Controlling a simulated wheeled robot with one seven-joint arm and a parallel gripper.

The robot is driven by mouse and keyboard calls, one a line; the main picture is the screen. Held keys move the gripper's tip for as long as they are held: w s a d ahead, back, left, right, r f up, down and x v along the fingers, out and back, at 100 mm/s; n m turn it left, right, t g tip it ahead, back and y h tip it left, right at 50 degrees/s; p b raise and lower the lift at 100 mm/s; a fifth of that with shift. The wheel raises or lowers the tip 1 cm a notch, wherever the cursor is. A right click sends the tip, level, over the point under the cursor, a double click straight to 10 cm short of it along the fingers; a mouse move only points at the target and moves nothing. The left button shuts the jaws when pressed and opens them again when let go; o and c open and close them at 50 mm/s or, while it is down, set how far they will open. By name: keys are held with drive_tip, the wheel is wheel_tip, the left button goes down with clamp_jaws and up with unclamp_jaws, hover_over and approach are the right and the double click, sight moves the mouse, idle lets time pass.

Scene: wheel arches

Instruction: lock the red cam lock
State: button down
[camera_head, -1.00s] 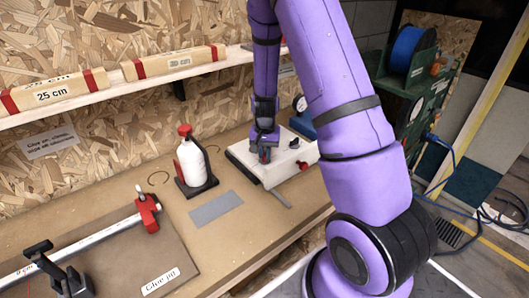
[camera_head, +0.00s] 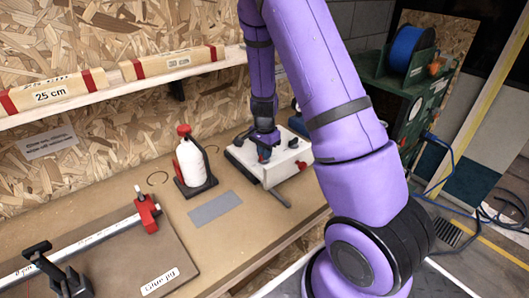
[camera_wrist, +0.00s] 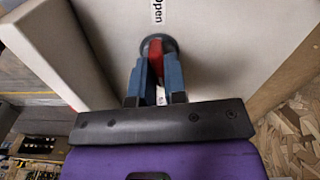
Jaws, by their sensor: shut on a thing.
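The red cam lock (camera_wrist: 155,50) shows in the wrist view as a red lever on a dark round base on a white panel. My gripper (camera_wrist: 156,68) is shut on the lever, with one blue-grey finger on each side. The lever stands nearly in line with the fingers, and part of it is hidden between them. A label reading "Open" (camera_wrist: 157,11) is on the panel just beyond the base. In the head view my gripper (camera_head: 264,153) points down at the top of the white box (camera_head: 281,172), and the lever is hard to make out there.
A red knob (camera_head: 302,165) sits on the white box's right side. A white bottle with a red cap (camera_head: 193,160) stands to the left, with a grey plate (camera_head: 215,207) in front. A red-ended clamp (camera_head: 147,210) lies at front left. A shelf (camera_head: 120,90) runs above.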

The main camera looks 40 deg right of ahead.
drive_tip(key=shift+w, duration=0.1)
idle(0.3)
drive_tip(key=c, duration=1.2)
unclamp_jaws()
drive_tip(key=shift+o, duration=0.2)
wheel_tip(320, 180, up, 11)
